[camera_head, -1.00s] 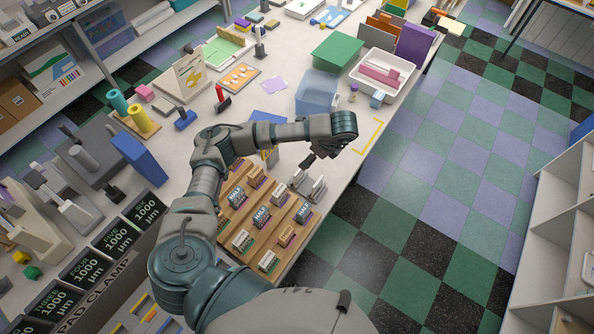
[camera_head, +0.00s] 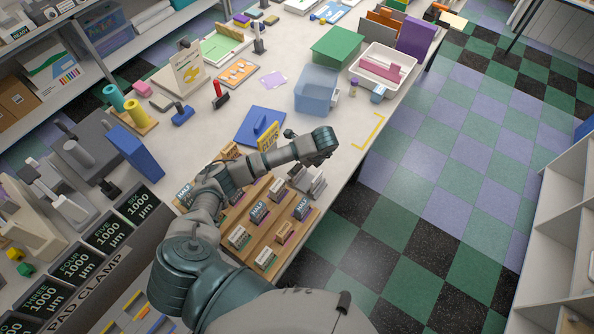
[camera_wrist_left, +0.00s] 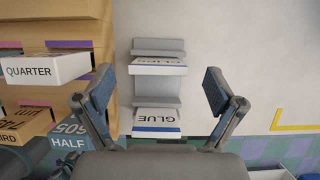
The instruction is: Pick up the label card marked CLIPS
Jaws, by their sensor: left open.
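The CLIPS label card (camera_wrist_left: 158,65) is white with a blue edge and lies across a grey holder (camera_wrist_left: 158,88), its lettering upside down in the left wrist view. A similar GLUE card (camera_wrist_left: 157,116) sits nearer my palm in the same holder. The grey holder also shows in the head view (camera_head: 317,187), beside the wooden rack. My left gripper (camera_wrist_left: 158,78) is open and empty, with one finger on each side of the holder and apart from the cards. In the head view my left wrist hides most of its fingers. My right gripper is not in view.
A wooden rack (camera_head: 236,261) with several labelled blocks stands close left of the holder. A blue board (camera_head: 252,122) and a translucent blue bin (camera_head: 316,92) lie beyond. A yellow corner mark (camera_head: 372,134) sits on clear worktop near the table's right edge.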

